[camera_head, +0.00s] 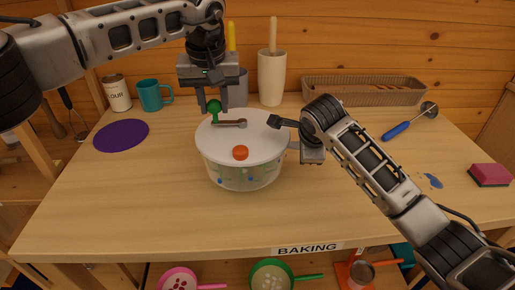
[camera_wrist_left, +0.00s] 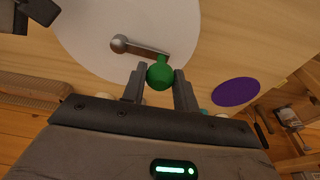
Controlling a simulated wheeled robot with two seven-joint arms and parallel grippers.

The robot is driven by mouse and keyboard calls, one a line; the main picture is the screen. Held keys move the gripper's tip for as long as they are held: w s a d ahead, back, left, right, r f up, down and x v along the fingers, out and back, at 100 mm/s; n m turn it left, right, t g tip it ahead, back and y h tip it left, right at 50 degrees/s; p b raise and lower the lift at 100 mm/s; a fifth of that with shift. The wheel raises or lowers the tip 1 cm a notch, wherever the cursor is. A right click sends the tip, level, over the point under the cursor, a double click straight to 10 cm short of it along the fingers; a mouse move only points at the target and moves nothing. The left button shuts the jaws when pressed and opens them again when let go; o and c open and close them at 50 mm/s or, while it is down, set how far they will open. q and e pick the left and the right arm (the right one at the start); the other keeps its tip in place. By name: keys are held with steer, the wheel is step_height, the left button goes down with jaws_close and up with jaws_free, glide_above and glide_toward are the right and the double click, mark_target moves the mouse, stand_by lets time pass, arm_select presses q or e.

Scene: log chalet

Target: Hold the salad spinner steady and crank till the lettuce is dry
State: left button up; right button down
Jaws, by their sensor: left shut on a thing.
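The salad spinner (camera_head: 242,174) stands upright on the table, a see-through bowl with blue dots and hints of green inside. Its white lid (camera_head: 262,143) carries a grey crank arm (camera_head: 231,123) with a green knob (camera_head: 214,109) and an orange button (camera_head: 240,152). My left gripper (camera_head: 211,104) comes from above and is shut on the green knob; the left wrist view shows the knob (camera_wrist_left: 160,76) between its fingers, with the crank arm (camera_wrist_left: 140,48) over the lid. My right gripper (camera_head: 283,131) is at the lid's right edge, one dark finger over the lid; its other finger is largely hidden.
A purple mat (camera_head: 121,135), a teal mug (camera_head: 151,95) and a soup can (camera_head: 117,93) are at left. A white crock (camera_head: 271,78) and a wicker basket (camera_head: 362,91) stand behind.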

arm_select(q)
steer(key=shift+w+d, duration=0.4)
steer(key=shift+w, duration=0.25)
steer(key=shift+w+d, duration=0.35)
steer(key=shift+w, duration=0.35)
steer(key=shift+w+d, duration=0.4)
steer(key=shift+w, duration=0.25)
